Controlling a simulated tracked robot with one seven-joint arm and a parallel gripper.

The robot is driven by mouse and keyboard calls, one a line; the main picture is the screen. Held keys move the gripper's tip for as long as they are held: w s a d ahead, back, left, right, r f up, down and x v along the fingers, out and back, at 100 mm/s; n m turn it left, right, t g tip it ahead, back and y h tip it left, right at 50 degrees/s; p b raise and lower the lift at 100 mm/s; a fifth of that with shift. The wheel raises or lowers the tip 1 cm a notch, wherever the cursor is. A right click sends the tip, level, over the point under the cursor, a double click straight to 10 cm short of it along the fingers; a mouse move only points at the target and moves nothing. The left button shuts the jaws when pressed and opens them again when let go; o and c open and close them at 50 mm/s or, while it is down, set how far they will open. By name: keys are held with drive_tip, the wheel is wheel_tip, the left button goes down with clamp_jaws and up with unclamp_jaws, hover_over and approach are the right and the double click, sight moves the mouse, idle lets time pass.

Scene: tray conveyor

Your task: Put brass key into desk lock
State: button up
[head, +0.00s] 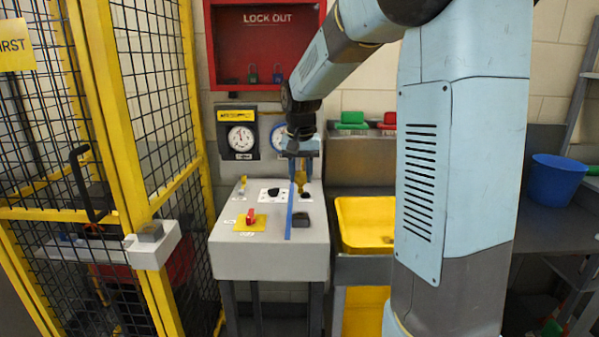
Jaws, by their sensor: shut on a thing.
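My gripper (300,174) points down above the back right of the grey desk (270,262). Its blue fingers are shut on a brass-yellow piece, the brass key (301,182), which hangs between and below the fingertips. A dark round spot (307,196) on the desk top lies just below and right of the key; it may be the desk lock, but it is too small to be sure. I cannot tell whether the key's lower end touches it or is above it.
The desk top also carries a red switch on a yellow plate (241,224), a black knob (273,194), a small yellow fitting (242,184), a dark grey block (301,219) and a blue strip (289,222). A yellow tray (366,243) stands right; a yellow-framed cage (122,150) stands left.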

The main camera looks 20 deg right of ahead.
sight(301, 183)
drive_tip(key=shift+f, duration=2.9)
drive_tip(key=shift+s+f, duration=0.1)
drive_tip(key=shift+f, duration=1.6)
drive_tip(key=o, duration=1.1)
wheel_tip(301, 183, up, 14)
drive_tip(key=s, duration=0.1)
drive_tip(key=shift+s+a+f, duration=0.2)
drive_tip(key=shift+s+a, duration=0.05)
drive_tip(key=shift+a, duration=0.05)
